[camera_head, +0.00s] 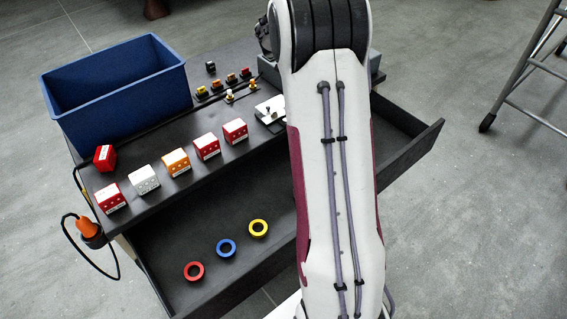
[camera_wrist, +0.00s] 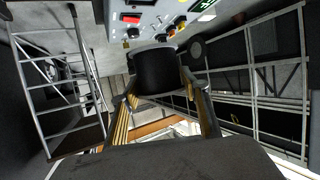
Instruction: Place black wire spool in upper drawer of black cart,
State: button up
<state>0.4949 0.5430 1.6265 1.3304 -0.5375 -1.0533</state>
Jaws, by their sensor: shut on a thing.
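The black cart (camera_head: 190,195) stands in the middle of the head view with its upper drawer (camera_head: 165,258) pulled open. Red (camera_head: 194,271), blue (camera_head: 226,248) and yellow (camera_head: 258,228) ring-shaped spools lie in a slanting row on the drawer floor. My arm covers the drawer's middle, and my gripper is hidden in that view. In the wrist view, my gripper (camera_wrist: 159,82) is shut on a dark cylinder, which looks like the black wire spool (camera_wrist: 158,70). I cannot tell its height or place relative to the drawer.
A blue bin (camera_head: 120,90) and several red, white and orange blocks (camera_head: 176,162) stand on the cart top. An orange-handled tool (camera_head: 87,228) with a cable hangs at the left. A metal ladder (camera_head: 525,75) stands at right. The wrist view shows a grey button panel (camera_wrist: 150,12).

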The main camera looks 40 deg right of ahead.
jog(key=s+d+f+m+g+h, duration=0.1)
jog(key=s+d+f+m+g, duration=0.15)
jog(key=s, duration=0.45)
jog(key=s+d+f+m+g, duration=0.2)
jog(key=s+m+g, duration=0.15)
jog(key=s, duration=0.35)
jog(key=s+d+f+m+g+h, duration=0.1)
jog(key=s+d+f+m+g, duration=0.15)
jog(key=s, duration=0.35)
notch_tip(320, 180, down, 21)
jog(key=shift+s+r+g+y, duration=0.15)
jog(key=shift+s+g+y, duration=0.15)
jog(key=shift+g, duration=0.15)
jog(key=shift+a, duration=0.1)
jog(key=shift+f, duration=3.1)
jog(key=shift+f, duration=1.9)
jog(key=shift+f, duration=0.1)
